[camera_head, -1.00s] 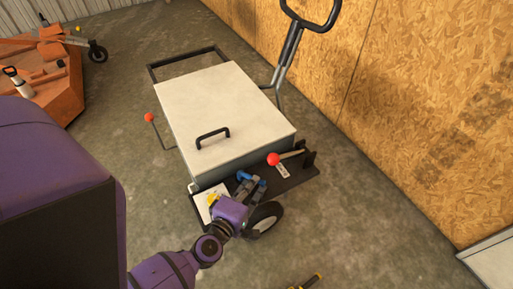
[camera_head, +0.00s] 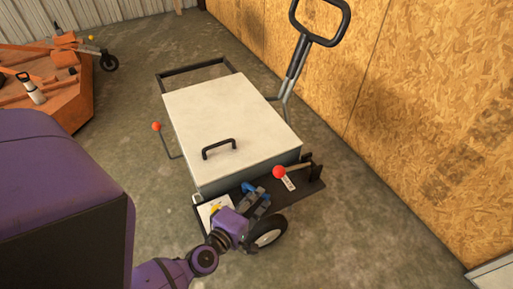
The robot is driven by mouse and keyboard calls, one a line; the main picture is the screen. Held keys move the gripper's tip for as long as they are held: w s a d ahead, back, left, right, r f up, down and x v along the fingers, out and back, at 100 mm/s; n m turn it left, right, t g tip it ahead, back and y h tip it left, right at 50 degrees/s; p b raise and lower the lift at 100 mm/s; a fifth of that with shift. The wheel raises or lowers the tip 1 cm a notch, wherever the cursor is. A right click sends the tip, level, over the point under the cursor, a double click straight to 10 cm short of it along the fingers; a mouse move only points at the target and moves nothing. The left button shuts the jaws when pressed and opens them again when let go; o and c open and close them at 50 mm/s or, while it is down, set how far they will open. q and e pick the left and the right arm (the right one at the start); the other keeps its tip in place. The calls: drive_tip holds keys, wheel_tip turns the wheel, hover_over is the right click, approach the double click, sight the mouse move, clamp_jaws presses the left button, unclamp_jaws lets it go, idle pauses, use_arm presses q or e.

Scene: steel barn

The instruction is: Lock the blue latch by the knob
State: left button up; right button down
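The blue latch (camera_head: 248,187) is small and sits on the dark shelf (camera_head: 304,196) at the near end of a white-topped cart. My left gripper (camera_head: 260,203) reaches in from the bottom left, at or right beside the latch. Its dark fingers overlap the blue parts, so I cannot tell whether they touch or grip. The latch's knob is not clearly distinguishable there. A red ball knob (camera_head: 279,172) on a lever stands right of the gripper, beside a small white label. My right gripper is not in view.
The cart's white lid (camera_head: 230,115) has a black handle (camera_head: 219,148). Another red-knobbed lever (camera_head: 156,127) is on its left side. A wheel (camera_head: 267,233) is close to my gripper. A wooden wall (camera_head: 430,120) bounds the right; an orange machine (camera_head: 60,95) stands at far left.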

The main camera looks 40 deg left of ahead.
use_arm(q)
drive_tip(key=s+r, duration=0.2)
drive_tip(key=s, duration=1)
drive_tip(key=shift+d, duration=0.3)
drive_tip(key=shift+r, duration=0.1)
